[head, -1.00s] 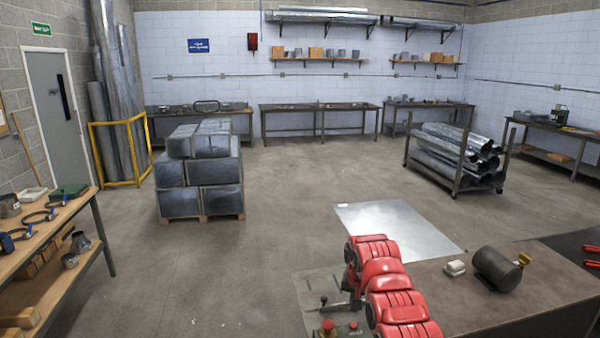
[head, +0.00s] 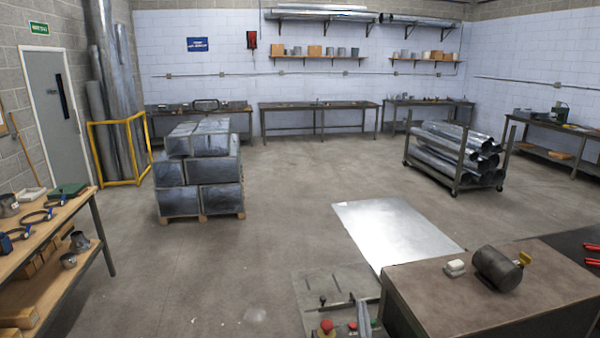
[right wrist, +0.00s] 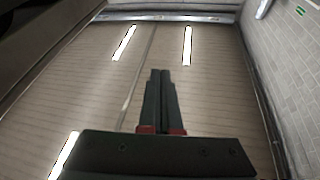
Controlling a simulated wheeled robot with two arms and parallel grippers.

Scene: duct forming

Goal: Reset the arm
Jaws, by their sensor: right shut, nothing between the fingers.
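My right gripper (right wrist: 160,74) shows in the right wrist view. Its two dark fingers are together with nothing between them, and they point up toward a ceiling with bright strip lights. In the head view the red arm is out of the picture, and I cannot make out the gripper clearly there. My left gripper is in neither view.
A workbench (head: 440,305) at the lower right holds a dark cylinder (head: 498,268) and a small white block (head: 455,268). A bright metal sheet (head: 395,230) lies behind it. A pallet of ducts (head: 205,170) stands left, a pipe cart (head: 455,160) right. Open floor lies between.

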